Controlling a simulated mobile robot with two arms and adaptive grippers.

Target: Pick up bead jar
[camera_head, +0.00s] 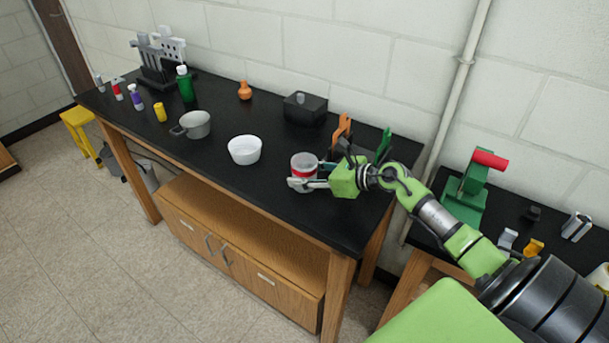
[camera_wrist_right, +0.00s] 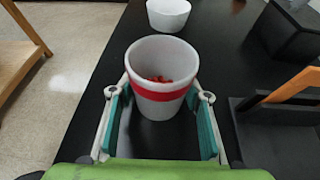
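The bead jar (camera_head: 303,172) is a pale cup-shaped jar with a red band, standing upright on the black table near its front right. In the right wrist view the jar (camera_wrist_right: 162,72) has an open top, with red beads (camera_wrist_right: 157,78) inside. My right gripper (camera_head: 308,178) reaches it from the right, with one finger on each side. In the right wrist view the teal pads of the right gripper (camera_wrist_right: 161,105) flank the jar, with narrow dark gaps beside its lower part. Contact is not clear. The gripper looks open around the jar. My left gripper is not in view.
A white bowl (camera_head: 244,150) stands left of the jar, and a grey pot (camera_head: 194,125) farther left. A black box (camera_head: 305,108), an orange stand (camera_head: 341,130) and a green piece (camera_head: 384,146) are behind. The table's front edge is close to the jar.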

